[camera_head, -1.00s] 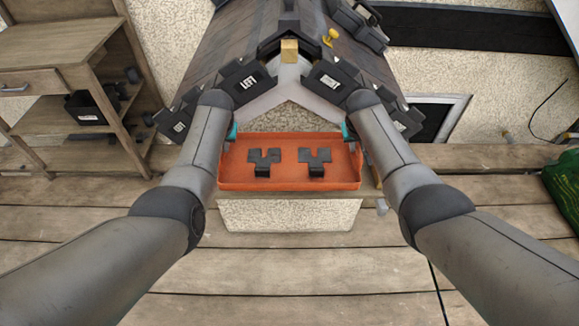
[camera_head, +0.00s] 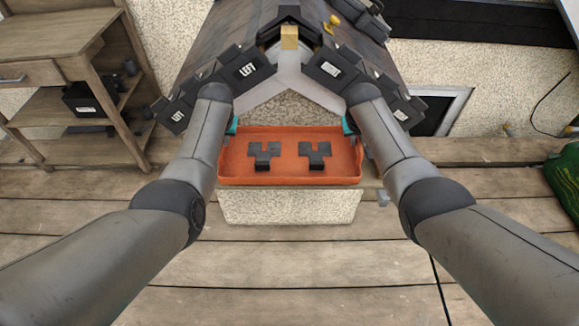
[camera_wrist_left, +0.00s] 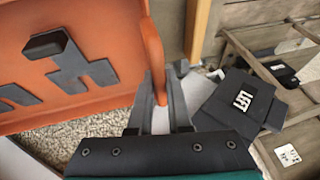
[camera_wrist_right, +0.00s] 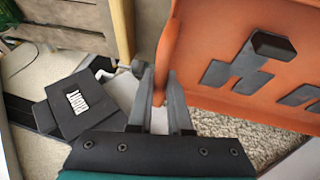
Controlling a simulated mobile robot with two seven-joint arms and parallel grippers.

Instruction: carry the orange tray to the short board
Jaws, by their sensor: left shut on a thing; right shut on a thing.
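The orange tray (camera_head: 335,136) hangs level in the middle of the head view, between my two arms. Two dark grey forked pieces (camera_head: 264,153) (camera_head: 314,153) lie in it. My left gripper (camera_wrist_left: 160,88) is shut on the tray's left wall, with the rim between its fingers in the left wrist view. My right gripper (camera_wrist_right: 157,88) is shut on the right wall in the same way. In the head view my wrists mostly hide both fingertips. I cannot tell which plank is the short board.
A wooden shelf (camera_head: 55,45) stands at the left, and a green bag (camera_head: 566,180) at the right edge.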

